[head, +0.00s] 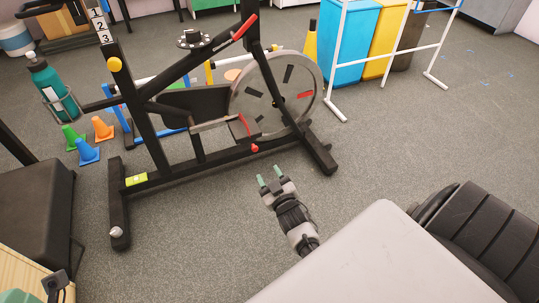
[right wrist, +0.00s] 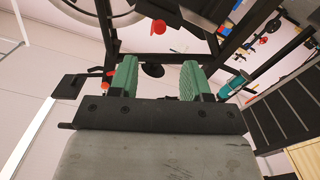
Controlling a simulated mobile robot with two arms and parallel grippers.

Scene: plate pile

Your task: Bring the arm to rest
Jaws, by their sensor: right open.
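My right gripper (head: 269,175) is in the middle of the head view, over the grey floor and in front of the exercise bike. Its two green fingers stand apart with nothing between them. In the right wrist view the same fingers (right wrist: 152,80) are spread, with a clear gap between them, and touch nothing. The grey arm behind the gripper runs down to the right, partly hidden by a pale grey surface at the bottom of the head view.
A black exercise bike (head: 150,130) with a grey flywheel (head: 262,98) stands just beyond the gripper. Small cones (head: 88,152) and a green bottle (head: 52,88) are at the left. Blue (head: 350,45) and yellow (head: 388,40) bins stand at the back. Floor right of the bike is open.

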